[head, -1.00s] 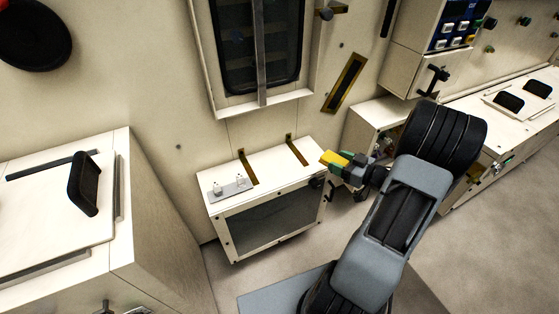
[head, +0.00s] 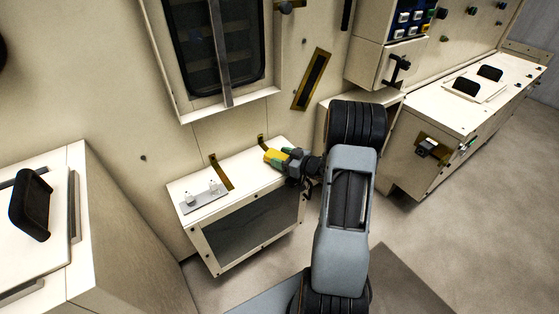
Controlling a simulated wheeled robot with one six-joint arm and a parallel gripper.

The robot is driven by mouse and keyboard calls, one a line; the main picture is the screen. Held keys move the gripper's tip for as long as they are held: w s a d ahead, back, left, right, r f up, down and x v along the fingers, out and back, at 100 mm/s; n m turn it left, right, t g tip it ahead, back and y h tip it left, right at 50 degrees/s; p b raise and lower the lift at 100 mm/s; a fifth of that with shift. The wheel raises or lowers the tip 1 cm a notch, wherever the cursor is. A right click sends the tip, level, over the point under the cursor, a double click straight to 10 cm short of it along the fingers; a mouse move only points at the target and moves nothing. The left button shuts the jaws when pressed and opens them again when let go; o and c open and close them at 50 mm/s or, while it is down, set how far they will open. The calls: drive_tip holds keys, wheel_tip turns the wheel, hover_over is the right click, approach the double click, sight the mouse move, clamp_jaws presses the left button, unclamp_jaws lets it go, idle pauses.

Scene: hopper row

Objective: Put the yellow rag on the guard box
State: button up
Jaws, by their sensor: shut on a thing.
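My gripper (head: 284,158) is shut on the yellow rag (head: 272,156), which shows as a small yellow piece at its tip. The guard box appears to be the low cream box (head: 200,231) with a dark panel in its front, standing against the wall. The rag and gripper tip are over the right part of the box's top in the picture. I cannot tell whether the rag touches the top. The gripper hides part of the box's back right top.
A grey plate with small white fittings (head: 204,197) lies on the box's left top; brass strips (head: 221,172) cross its back edge. A cream cabinet with a black handle (head: 32,205) stands left. A long counter (head: 450,109) runs right. The top's middle is bare.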

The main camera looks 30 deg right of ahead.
drive_tip(key=shift+w+a+f, duration=0.2)
drive_tip(key=shift+w+f, duration=0.2)
drive_tip(key=shift+f, duration=0.05)
drive_tip(key=shift+f, duration=0.1)
